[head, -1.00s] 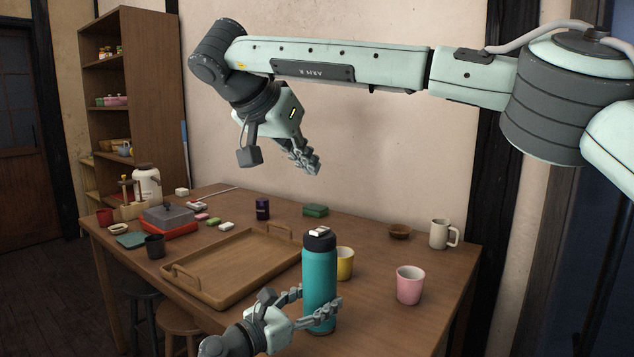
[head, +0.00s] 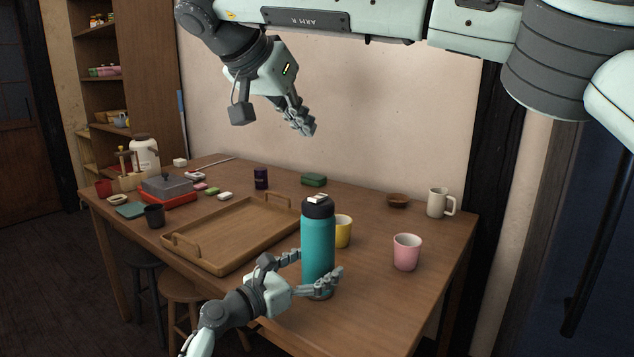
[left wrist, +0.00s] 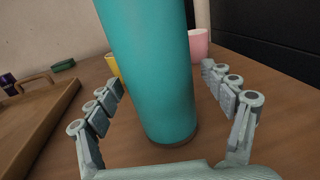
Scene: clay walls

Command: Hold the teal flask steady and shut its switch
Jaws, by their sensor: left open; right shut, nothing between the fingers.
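The teal flask (head: 318,245) stands upright near the front edge of the table, with a dark lid and a small white switch (head: 317,198) on top. My left gripper (head: 312,272) is open low around the flask, one finger on each side. In the left wrist view the flask (left wrist: 155,70) fills the middle between the two spread fingers (left wrist: 160,105), with gaps visible beside it; its top is out of that view. My right gripper (head: 303,126) is shut and empty, in the air above the back of the table, up and left of the flask.
A yellow cup (head: 343,232) stands just behind the flask, and a pink cup (head: 406,252) to its right. A wooden tray (head: 215,262) lies left of the flask. A cream mug (head: 438,203) and brown bowl (head: 398,200) are at the back right. The front right tabletop is clear.

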